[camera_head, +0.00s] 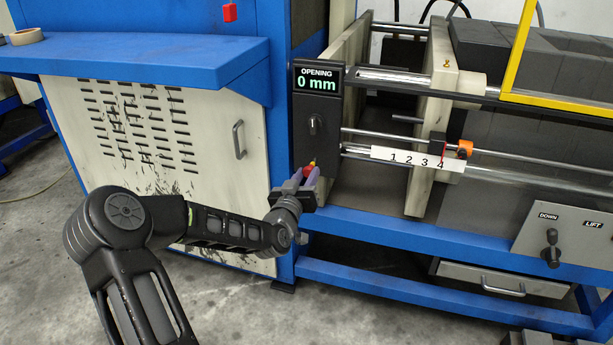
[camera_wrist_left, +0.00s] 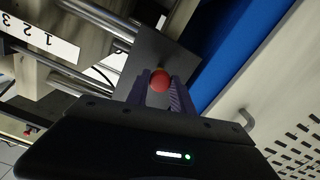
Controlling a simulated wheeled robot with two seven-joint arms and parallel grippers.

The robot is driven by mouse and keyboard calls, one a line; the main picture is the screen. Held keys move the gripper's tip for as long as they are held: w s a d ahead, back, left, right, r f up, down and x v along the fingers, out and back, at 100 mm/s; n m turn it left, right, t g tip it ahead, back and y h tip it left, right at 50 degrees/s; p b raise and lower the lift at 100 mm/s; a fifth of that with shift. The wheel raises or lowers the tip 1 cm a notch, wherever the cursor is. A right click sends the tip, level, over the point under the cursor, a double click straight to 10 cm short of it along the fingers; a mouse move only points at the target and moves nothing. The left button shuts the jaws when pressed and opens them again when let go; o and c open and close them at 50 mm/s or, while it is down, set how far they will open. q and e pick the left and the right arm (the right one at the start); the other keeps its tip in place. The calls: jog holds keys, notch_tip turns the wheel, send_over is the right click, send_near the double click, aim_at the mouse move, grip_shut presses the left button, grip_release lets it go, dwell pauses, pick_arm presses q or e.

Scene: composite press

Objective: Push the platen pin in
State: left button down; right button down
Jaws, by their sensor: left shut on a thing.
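The platen pin shows a red round knob (camera_wrist_left: 160,80) in the left wrist view, between the two purple fingers. In the head view a small red and yellow bit of the pin (camera_head: 311,168) shows at the fingertips. My left gripper (camera_head: 308,176) is shut on the knob, at the lower end of the dark panel (camera_head: 316,118) on the press. The panel's display (camera_head: 317,81) reads "OPENING 0 mm". The pin's shaft is hidden, so I cannot tell how deep it sits. My right gripper is not in view.
Steel rods and a 1-2-3-4 scale (camera_head: 416,160) run to the right of the panel. A pale platen (camera_head: 433,110) stands upright between the rods. A blue frame rail (camera_head: 350,222) runs below. A blue shelf (camera_head: 140,54) juts out at the left.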

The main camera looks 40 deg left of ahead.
aim_at(307, 173)
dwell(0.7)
pick_arm(q)
jog(key=b+x, duration=0.1)
jog(key=x, duration=0.2)
jog(key=shift+w+f, duration=0.1)
jog(key=shift+w, duration=0.15)
jog(key=shift+a, duration=0.1)
jog(key=c, duration=1.1)
grip_release()
jog(key=p+v, duration=0.1)
jog(key=v, duration=0.5)
jog(key=shift+s+p, duration=0.3)
jog(key=shift+s, duration=0.1)
jog(key=shift+s+d, duration=0.3)
jog(key=shift+s, duration=0.2)
